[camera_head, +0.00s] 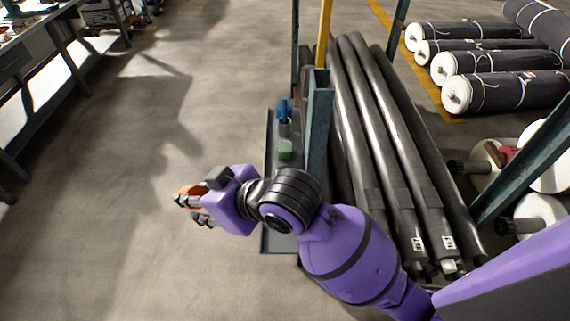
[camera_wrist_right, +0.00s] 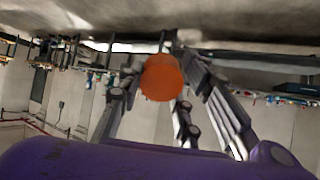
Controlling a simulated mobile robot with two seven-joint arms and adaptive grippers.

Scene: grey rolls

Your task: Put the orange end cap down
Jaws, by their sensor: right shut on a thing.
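The orange end cap (camera_wrist_right: 162,78) sits between the fingers of my right gripper (camera_wrist_right: 158,95) in the right wrist view. In the head view my right gripper (camera_head: 192,208) points left over the open floor, with a sliver of the orange cap (camera_head: 190,190) showing by its fingers. The gripper is shut on the cap and holds it clear of the dark tray (camera_head: 280,243). Part of the cap is hidden by the fingers. My left gripper is not in view.
A blue object (camera_head: 285,108) and a green object (camera_head: 285,149) stand on the tray. Long grey rolls (camera_head: 375,120) lie right of a blue-green post (camera_head: 318,125). Wrapped rolls (camera_head: 505,90) lie at the upper right. A workbench (camera_head: 50,50) stands at the left; the floor between is clear.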

